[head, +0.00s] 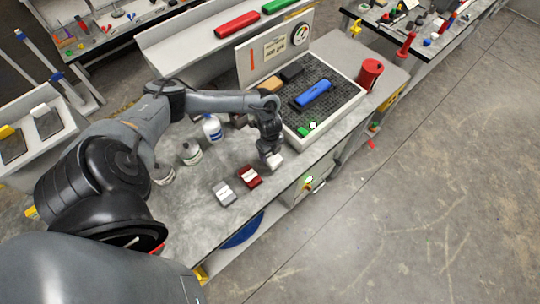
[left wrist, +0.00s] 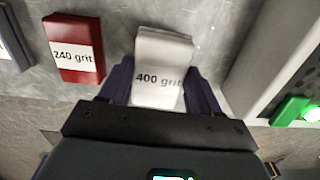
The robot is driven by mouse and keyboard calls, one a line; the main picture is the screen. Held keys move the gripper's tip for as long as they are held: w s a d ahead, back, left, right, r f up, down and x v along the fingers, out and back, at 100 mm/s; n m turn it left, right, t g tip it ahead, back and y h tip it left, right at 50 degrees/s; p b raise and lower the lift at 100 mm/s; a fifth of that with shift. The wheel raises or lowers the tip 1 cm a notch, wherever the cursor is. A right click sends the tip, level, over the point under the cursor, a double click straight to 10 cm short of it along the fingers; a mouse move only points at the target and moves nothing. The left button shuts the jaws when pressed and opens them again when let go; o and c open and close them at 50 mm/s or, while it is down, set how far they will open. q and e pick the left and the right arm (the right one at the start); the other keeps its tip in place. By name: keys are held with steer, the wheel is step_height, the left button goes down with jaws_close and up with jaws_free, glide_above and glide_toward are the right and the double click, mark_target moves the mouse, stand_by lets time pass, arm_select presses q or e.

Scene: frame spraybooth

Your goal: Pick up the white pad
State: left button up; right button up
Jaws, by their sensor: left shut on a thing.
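The white pad (left wrist: 162,50) is labelled "400 grit" and sits between the two fingers of my left gripper (left wrist: 162,90) in the left wrist view. In the head view my left gripper (head: 270,152) points down near the front edge of the bench, with the white pad (head: 274,161) at its tips. The gripper is shut on the pad. I cannot tell whether the pad still touches the bench. My right gripper is in neither view.
A red "240 grit" pad (head: 250,176) and a grey pad (head: 224,193) lie to the left. Bottles (head: 212,128) stand behind. The spray booth tray (head: 345,105) holds a blue object (head: 313,93). A red can (head: 369,73) stands at its right.

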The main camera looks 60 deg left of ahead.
arm_select(q)
steer(key=w+d+r, duration=0.3)
steer(key=d+r, duration=0.5)
steer(key=d, duration=0.3)
steer(key=shift+d+p, duration=0.15)
steer(key=shift+p, duration=0.3)
steer(key=shift+f, duration=0.1)
steer(key=o, duration=0.5)
steer(key=c, duration=0.4)
steer(key=shift+w, duration=0.1)
